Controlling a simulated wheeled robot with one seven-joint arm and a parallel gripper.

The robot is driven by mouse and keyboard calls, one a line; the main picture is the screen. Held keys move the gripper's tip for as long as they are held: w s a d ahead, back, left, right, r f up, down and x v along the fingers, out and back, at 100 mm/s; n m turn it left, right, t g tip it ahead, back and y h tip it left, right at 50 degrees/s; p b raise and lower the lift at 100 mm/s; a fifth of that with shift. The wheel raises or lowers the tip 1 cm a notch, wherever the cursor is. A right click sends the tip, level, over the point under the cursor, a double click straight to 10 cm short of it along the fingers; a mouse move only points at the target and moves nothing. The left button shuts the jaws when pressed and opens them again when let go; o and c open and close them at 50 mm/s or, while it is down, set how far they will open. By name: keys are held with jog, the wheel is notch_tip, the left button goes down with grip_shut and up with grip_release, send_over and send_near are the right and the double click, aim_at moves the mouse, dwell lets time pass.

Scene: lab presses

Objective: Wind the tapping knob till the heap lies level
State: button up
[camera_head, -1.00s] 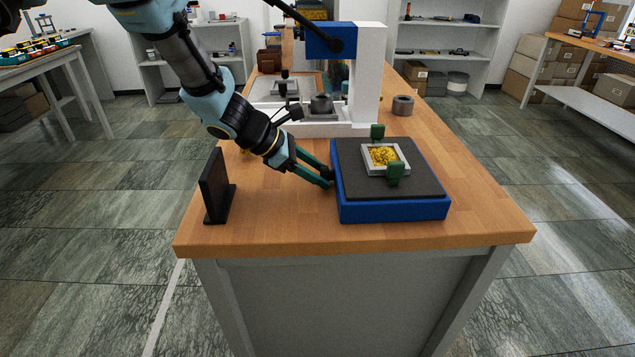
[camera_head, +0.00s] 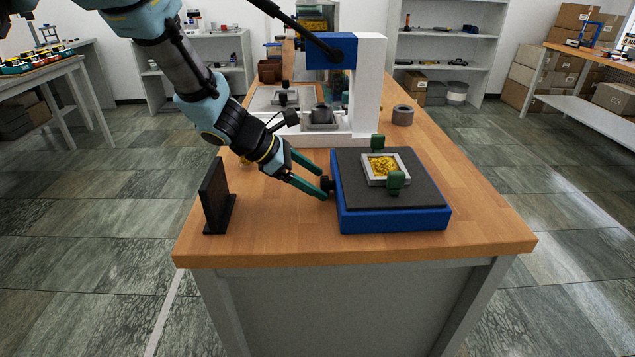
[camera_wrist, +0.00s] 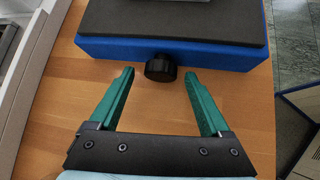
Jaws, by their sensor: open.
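The tapping knob (camera_wrist: 161,68) is a small black knob on the side of the blue base (camera_wrist: 110,47). It also shows in the head view (camera_head: 327,184), on the base's left side. My gripper (camera_wrist: 160,82) is open, its two green fingers spread to either side of the knob's line, with the fingertips just short of it and not touching. In the head view my gripper (camera_head: 325,188) is beside the knob. The yellow grainy heap (camera_head: 382,165) lies in a square grey frame (camera_head: 403,168) on the dark top plate (camera_head: 424,190). Its levelness is too small to judge.
Two green blocks (camera_head: 396,180) stand at the frame's sides. A black upright plate (camera_head: 214,196) stands at the left table edge. A white press with a blue head (camera_head: 366,90) stands behind the base. A grey ring (camera_head: 402,115) lies to its right.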

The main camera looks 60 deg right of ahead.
jog(key=b+v, duration=0.1)
jog(key=v, duration=0.8)
jog(key=shift+a+r, duration=0.15)
jog(key=shift+a, duration=0.1)
jog(key=shift+w, duration=0.15)
